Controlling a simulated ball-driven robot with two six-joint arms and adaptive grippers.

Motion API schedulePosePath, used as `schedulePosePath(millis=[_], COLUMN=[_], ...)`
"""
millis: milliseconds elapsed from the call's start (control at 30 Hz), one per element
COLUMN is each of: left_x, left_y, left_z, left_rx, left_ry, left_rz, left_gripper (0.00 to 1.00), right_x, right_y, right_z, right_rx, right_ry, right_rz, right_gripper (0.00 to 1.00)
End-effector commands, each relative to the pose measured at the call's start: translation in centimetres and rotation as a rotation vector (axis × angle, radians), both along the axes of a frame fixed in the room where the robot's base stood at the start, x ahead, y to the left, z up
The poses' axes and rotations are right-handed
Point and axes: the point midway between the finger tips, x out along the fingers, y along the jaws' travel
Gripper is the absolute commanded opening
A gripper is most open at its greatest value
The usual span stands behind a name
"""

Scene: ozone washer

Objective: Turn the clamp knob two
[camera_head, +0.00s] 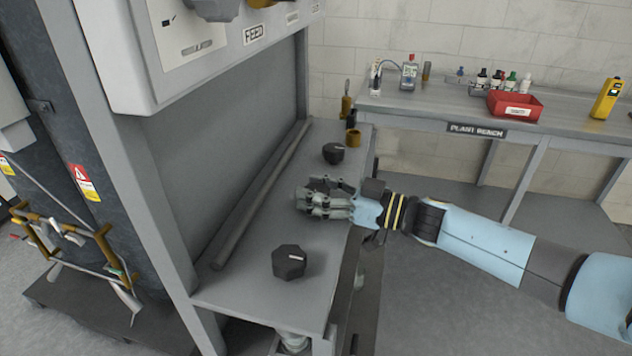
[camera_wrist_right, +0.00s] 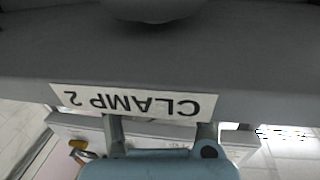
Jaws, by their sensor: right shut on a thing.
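My right gripper (camera_head: 322,203) reaches in from the right over the grey shelf (camera_head: 255,235). It is shut on the middle dark knob, clamp knob two (camera_head: 327,184), which is mostly hidden by the fingers. In the right wrist view a label reading CLAMP 2 (camera_wrist_right: 135,102) shows upside down on the shelf's front edge. A dark rounded shape (camera_wrist_right: 152,8) shows at the top of that view; the fingertips cannot be made out there. My left gripper is not in view.
Two other black knobs stand on the shelf, a near one (camera_head: 289,261) and a far one (camera_head: 333,153). A long grey bar (camera_head: 262,195) lies along the shelf's back. A cabinet (camera_head: 225,50) overhangs at left. The plant bench (camera_head: 450,100) with a red bin (camera_head: 515,105) stands behind.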

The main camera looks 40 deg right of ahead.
Motion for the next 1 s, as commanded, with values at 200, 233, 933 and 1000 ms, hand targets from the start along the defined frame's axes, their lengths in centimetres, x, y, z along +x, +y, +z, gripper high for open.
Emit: schedulePosePath(millis=[200,233,933,1000], left_x=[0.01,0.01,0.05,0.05], left_y=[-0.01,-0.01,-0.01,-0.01], left_z=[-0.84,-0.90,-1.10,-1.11], left_rx=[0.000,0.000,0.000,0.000], left_ry=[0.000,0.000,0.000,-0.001], left_rz=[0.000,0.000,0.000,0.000], left_gripper=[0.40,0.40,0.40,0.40], right_x=[0.13,0.12,0.02,0.02], right_y=[-0.05,-0.03,-0.02,-0.01], right_z=[-0.01,-0.02,0.09,0.07], right_rx=[-0.001,0.000,0.000,0.000], right_ry=[-0.004,-0.004,0.000,0.000], right_rz=[0.103,0.113,0.159,0.159], right_gripper=[0.12,0.12,0.53,0.63])
